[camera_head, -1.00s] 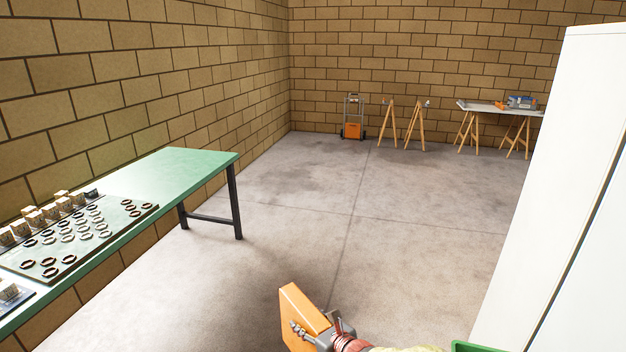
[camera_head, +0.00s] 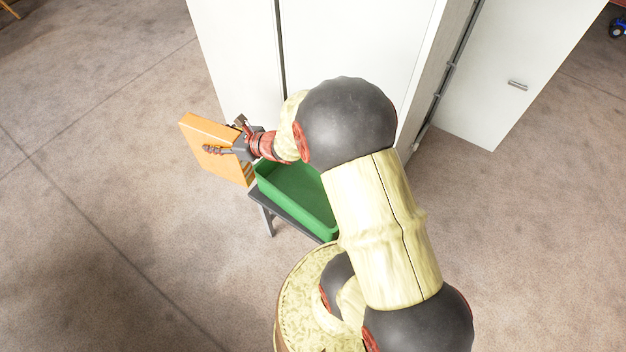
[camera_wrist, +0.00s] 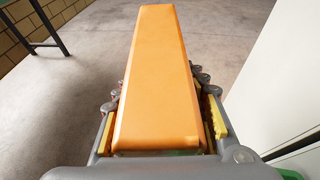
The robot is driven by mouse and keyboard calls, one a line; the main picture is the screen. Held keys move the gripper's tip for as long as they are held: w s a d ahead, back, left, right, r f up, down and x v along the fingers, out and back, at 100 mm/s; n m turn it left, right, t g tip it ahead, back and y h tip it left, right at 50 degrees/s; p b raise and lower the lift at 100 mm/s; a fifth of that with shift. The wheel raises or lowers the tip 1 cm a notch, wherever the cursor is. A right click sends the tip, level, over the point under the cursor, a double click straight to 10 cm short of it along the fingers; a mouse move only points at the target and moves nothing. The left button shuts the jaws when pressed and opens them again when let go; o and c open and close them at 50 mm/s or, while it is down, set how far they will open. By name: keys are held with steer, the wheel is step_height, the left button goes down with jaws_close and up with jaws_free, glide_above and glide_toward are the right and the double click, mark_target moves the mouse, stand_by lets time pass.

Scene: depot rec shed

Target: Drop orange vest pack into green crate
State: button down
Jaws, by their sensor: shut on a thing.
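The orange vest pack (camera_head: 212,142) is a flat orange block. My gripper (camera_head: 222,149) is shut on it and holds it up in the air, to the left of the green crate. In the wrist view the pack (camera_wrist: 158,75) fills the middle between the fingers (camera_wrist: 157,95). The green crate (camera_head: 328,222) is open-topped and stands on a dark low stand (camera_head: 290,212). My arm hides part of the crate's right side. The part of its inside that shows looks empty. A green edge shows in the wrist view's lower right corner.
A white cabinet (camera_head: 235,50) stands just behind the crate and gripper. A white door panel (camera_head: 500,85) with a handle is at its right. Bare concrete floor (camera_head: 90,220) lies open to the left.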

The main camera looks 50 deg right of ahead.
steer(key=s+d+f+m+h, duration=0.1)
steer(key=s+d+f, duration=0.2)
steer(key=s+d, duration=0.75)
steer(key=s+d+f, duration=0.3)
steer(key=s+d, duration=0.6)
steer(key=d, duration=0.3)
step_height(320, 180, down, 6)
steer(key=b, duration=0.3)
steer(key=shift+s+d, duration=0.15)
steer(key=shift+s, duration=0.05)
steer(key=c, duration=1)
jaws_free()
steer(key=v, duration=1.2)
steer(key=shift+s+f, duration=0.1)
steer(key=shift+f, duration=0.1)
